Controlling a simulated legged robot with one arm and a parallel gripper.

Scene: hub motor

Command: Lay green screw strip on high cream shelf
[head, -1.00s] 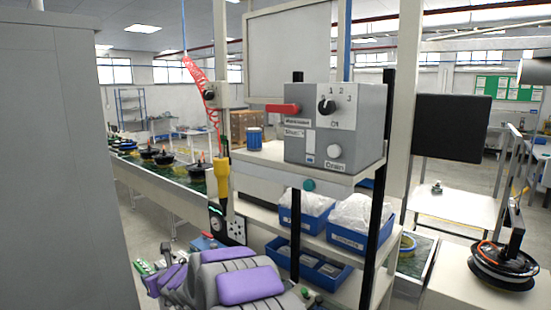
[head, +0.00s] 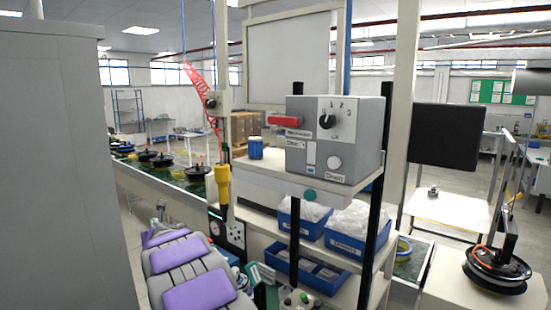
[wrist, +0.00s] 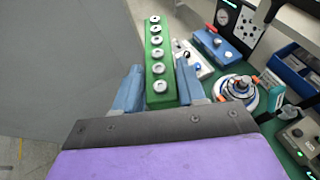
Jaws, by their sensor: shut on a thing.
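The green screw strip (wrist: 158,78), with a row of several pale round screws, is held between the two blue fingers of my gripper (wrist: 158,92) in the wrist view. The gripper is shut on it and the strip points forward from the jaws. In the head view my purple and grey arm shows at the bottom, and I cannot make out the strip there. The high cream shelf (head: 262,178) is in the middle of the head view, above and to the right of my arm. A grey control box and a blue cylinder stand on it.
The grey control box (head: 335,140) fills much of the shelf's right part. The blue cylinder (head: 255,148) stands near its left back. Black posts rise in front. Blue bins (head: 350,243) sit below. A grey cabinet (head: 60,170) blocks the left.

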